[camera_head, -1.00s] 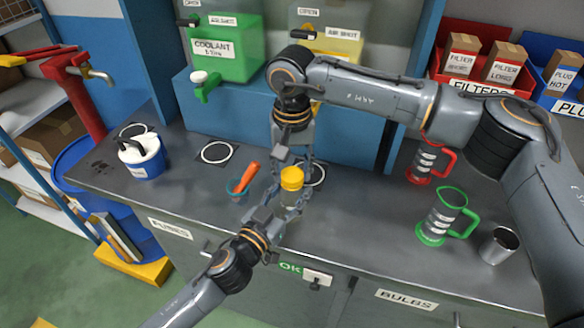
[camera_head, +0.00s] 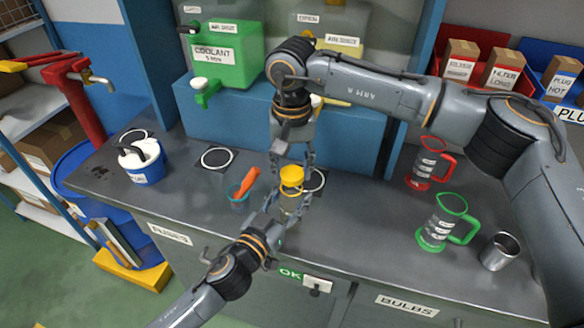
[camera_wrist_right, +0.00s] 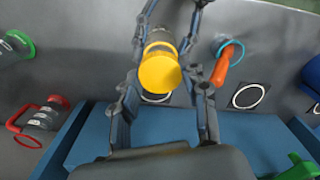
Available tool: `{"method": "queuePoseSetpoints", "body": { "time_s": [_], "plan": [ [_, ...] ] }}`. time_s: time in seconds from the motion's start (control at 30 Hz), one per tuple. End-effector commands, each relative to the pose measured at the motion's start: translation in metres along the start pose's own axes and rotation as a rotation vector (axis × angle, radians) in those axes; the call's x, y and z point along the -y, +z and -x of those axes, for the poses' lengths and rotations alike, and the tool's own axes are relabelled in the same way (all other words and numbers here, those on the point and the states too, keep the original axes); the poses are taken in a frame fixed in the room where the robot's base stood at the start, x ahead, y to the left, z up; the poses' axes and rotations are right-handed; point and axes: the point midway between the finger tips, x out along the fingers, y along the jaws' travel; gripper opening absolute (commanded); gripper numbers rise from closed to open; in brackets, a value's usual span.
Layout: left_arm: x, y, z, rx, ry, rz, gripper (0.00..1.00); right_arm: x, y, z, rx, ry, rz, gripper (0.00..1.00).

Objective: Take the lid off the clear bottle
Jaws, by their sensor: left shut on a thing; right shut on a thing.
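The clear bottle (camera_head: 290,203) with its yellow lid (camera_head: 291,175) is upright near the front middle of the bench. My left gripper (camera_head: 287,208) is shut on the bottle's body from the front left. My right gripper (camera_head: 292,177) comes down from behind and is shut on the lid. In the right wrist view the yellow lid (camera_wrist_right: 160,72) lies between the right fingers, with the clear bottle (camera_wrist_right: 160,40) behind it. The fingers hide part of the bottle, and I cannot tell whether there is a gap under the lid.
A small cup with an orange tool (camera_head: 243,190) stands just left of the bottle. A blue-and-white tub (camera_head: 143,160) is further left. A red-handled jug (camera_head: 427,165), a green-handled jug (camera_head: 441,222) and a metal cup (camera_head: 499,251) stand right. The green coolant tank (camera_head: 222,55) is behind.

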Motion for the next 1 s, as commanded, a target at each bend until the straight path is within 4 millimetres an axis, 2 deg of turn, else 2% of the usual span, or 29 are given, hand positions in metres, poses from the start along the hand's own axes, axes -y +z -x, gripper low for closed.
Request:
{"method": "queuePoseSetpoints", "body": {
  "time_s": [0.27,0.57,0.77,0.8,0.9,1.0],
  "plan": [
    [0.0,0.0,0.0,0.001,0.0,0.0,0.0,0.0,0.0,0.005,-0.001,-0.001,0.0,0.07],
    [0.0,0.001,0.0,0.001,0.0,0.0,0.0,0.0,0.0,0.039,-0.002,-0.001,0.001,0.07],
    [0.0,0.0,0.0,0.001,0.0,0.0,0.0,0.0,0.0,0.04,0.0,0.0,0.001,0.07],
    [0.0,0.0,0.0,0.001,0.0,0.0,0.55,0.0,0.0,0.04,0.0,0.0,0.001,0.07],
    [0.0,0.0,0.0,0.001,0.0,0.0,0.76,0.0,0.0,0.04,0.0,0.0,0.0,0.07],
    [0.0,0.0,0.0,0.001,0.0,0.0,0.76,0.0,0.0,0.04,0.0,0.0,0.0,0.07]
  ]
}}
